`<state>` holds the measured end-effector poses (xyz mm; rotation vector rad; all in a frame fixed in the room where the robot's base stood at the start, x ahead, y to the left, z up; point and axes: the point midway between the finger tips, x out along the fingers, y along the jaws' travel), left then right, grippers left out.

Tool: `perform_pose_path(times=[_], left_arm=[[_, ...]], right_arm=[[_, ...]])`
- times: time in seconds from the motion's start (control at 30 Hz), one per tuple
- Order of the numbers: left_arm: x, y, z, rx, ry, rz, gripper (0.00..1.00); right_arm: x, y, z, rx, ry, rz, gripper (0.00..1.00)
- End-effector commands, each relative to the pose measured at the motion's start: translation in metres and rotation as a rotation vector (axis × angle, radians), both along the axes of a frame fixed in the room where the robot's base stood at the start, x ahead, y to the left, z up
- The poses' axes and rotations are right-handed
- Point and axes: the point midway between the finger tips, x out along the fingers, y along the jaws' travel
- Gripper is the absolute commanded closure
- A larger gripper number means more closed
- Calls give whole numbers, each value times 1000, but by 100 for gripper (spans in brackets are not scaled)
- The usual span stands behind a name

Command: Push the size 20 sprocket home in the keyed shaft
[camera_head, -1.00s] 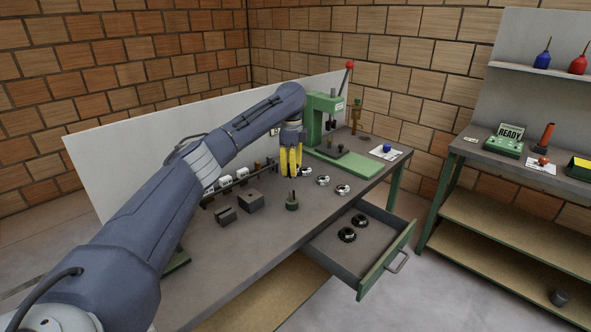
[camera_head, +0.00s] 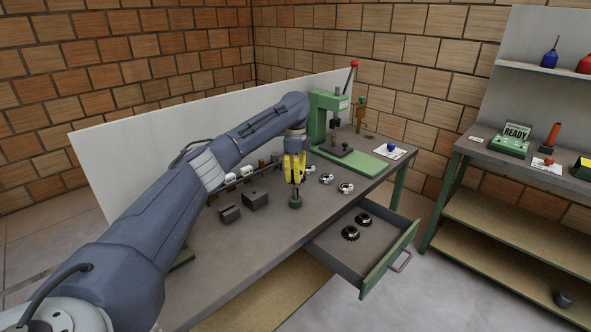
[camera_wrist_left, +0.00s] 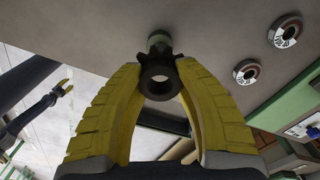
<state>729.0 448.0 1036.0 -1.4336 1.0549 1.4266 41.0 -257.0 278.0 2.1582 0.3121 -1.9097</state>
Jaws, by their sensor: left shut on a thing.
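My left gripper (camera_head: 294,182) is over the middle of the bench, just above the green round base of the shaft stand (camera_head: 295,203). In the left wrist view, its yellow fingers (camera_wrist_left: 160,88) are shut on a dark toothed sprocket (camera_wrist_left: 159,97) with an open bore facing the camera. The stand's green base (camera_wrist_left: 159,38) shows just beyond the sprocket. The shaft itself is mostly hidden, and I cannot tell whether it enters the bore.
Several white-labelled rings (camera_head: 346,188) lie on the bench right of the stand. Dark blocks (camera_head: 256,200) stand left. A green press (camera_head: 325,125) stands behind. The open drawer (camera_head: 375,262) holds two dark rings (camera_head: 350,233). The bench front is clear.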

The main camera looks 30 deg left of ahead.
Motion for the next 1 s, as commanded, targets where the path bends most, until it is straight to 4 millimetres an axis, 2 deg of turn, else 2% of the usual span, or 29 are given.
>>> perform_pose_path(times=[0.4, 1.0], left_arm=[[0, 0, -21, 1, 0, 0, 100], [0, 0, -24, 1, 0, 0, 100]], right_arm=[[1, 1, 0, 1, -1, 0, 56], [1, 1, 0, 0, -1, 0, 56]])
